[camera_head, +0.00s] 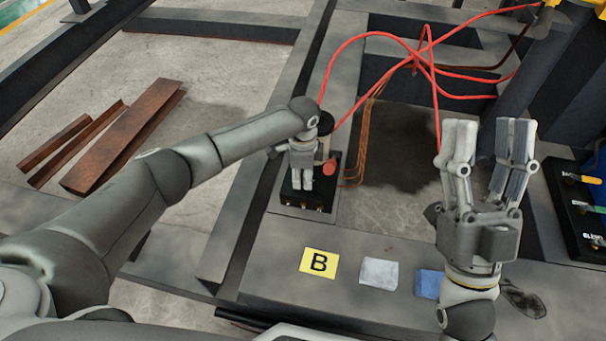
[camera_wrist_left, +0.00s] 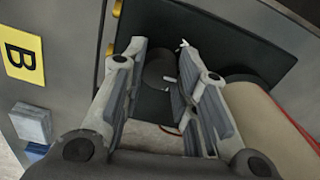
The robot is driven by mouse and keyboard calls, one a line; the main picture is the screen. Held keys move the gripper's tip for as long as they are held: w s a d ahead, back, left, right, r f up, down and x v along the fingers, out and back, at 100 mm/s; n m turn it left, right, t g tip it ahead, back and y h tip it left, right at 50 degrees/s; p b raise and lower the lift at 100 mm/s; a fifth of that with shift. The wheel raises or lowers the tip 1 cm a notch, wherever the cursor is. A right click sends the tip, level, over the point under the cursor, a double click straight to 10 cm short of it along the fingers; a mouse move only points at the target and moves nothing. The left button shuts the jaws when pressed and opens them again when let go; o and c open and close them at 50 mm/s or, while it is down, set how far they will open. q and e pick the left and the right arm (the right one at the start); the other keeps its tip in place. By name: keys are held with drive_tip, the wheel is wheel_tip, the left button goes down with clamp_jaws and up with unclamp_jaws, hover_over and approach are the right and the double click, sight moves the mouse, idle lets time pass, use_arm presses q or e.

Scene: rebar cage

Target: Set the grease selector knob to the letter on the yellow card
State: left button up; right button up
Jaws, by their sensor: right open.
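My left gripper (camera_head: 303,182) points down over a black box (camera_head: 322,192) with small brass fittings along its near edge. The left wrist view shows its two fingers (camera_wrist_left: 162,75) apart, with a dark round knob (camera_wrist_left: 157,70) between their tips. I cannot tell whether the fingers press on the knob. A small white mark (camera_wrist_left: 182,46) shows by the right finger; the knob's letters cannot be read. The yellow card (camera_head: 319,263) with a black B lies flat on the steel in front of the box; it also shows in the left wrist view (camera_wrist_left: 22,56). My right gripper (camera_head: 488,160) is open, empty and raised at the right.
A grey-white pad (camera_head: 379,273) and a blue pad (camera_head: 428,284) lie right of the card. Red hoses (camera_head: 415,55) arch behind the box, near a red-capped cylinder (camera_head: 329,167). A dark panel with coloured handles (camera_head: 582,210) stands at right. Rusty steel pieces (camera_head: 125,135) lie at left.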

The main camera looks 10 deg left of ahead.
sight(303, 178)
use_arm(q)
drive_tip(key=o, duration=0.5)
wheel_tip(303, 178, up, 12)
idle(0.5)
idle(0.4)
